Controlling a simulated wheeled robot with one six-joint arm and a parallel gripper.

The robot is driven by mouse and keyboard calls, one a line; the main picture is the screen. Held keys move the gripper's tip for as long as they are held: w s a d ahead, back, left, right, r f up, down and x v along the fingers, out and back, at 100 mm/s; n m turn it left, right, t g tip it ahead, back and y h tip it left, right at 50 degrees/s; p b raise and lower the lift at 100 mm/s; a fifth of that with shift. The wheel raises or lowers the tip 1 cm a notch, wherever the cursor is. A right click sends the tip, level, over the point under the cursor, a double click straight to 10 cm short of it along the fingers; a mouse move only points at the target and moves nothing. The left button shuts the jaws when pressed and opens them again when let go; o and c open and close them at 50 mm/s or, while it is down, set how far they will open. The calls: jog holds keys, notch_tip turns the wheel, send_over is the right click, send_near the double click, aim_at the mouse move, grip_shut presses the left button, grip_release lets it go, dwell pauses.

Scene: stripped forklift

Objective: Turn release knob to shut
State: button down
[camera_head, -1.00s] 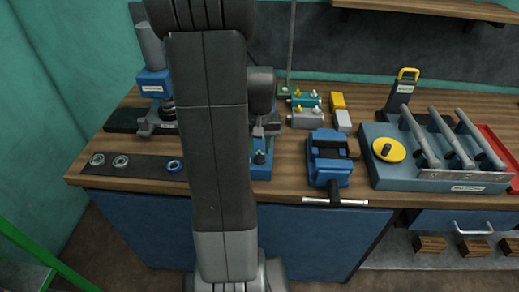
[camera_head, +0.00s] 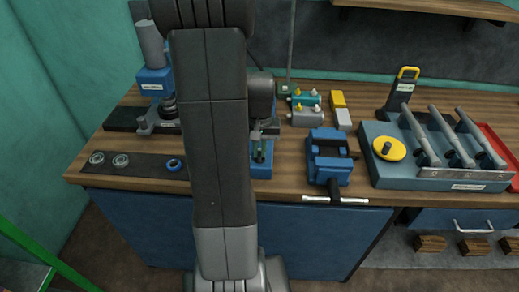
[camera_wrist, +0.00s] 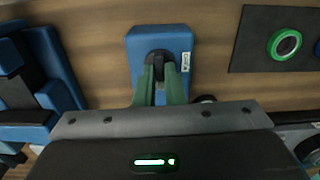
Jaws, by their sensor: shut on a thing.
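The release knob (camera_wrist: 158,58) is a small black knob on top of a blue block (camera_wrist: 180,40) with a white label. The blue block also shows in the head view (camera_head: 260,173), near the bench's front edge, partly behind my arm. My gripper (camera_wrist: 159,72) is above the block with its green fingers on either side of the knob, shut on it. In the head view my gripper (camera_head: 259,153) reaches down to the block. The fingers hide part of the knob, and its turn angle is hard to read.
A blue vise (camera_head: 328,160) stands close right of the block. A dark strip with rings (camera_head: 130,164) lies to the left, beside a press (camera_head: 153,75). A grey-blue lever unit with a yellow wheel (camera_head: 390,149) stands further right. Small valve blocks (camera_head: 307,115) sit behind.

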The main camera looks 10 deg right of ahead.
aim_at(259, 153)
jog(key=shift+m, duration=0.4)
jog(key=c, duration=1.5)
grip_release()
jog(key=shift+r, duration=0.1)
notch_tip(259, 153, up, 14)
jog(key=shift+f+b, duration=0.15)
jog(key=shift+b, duration=0.15)
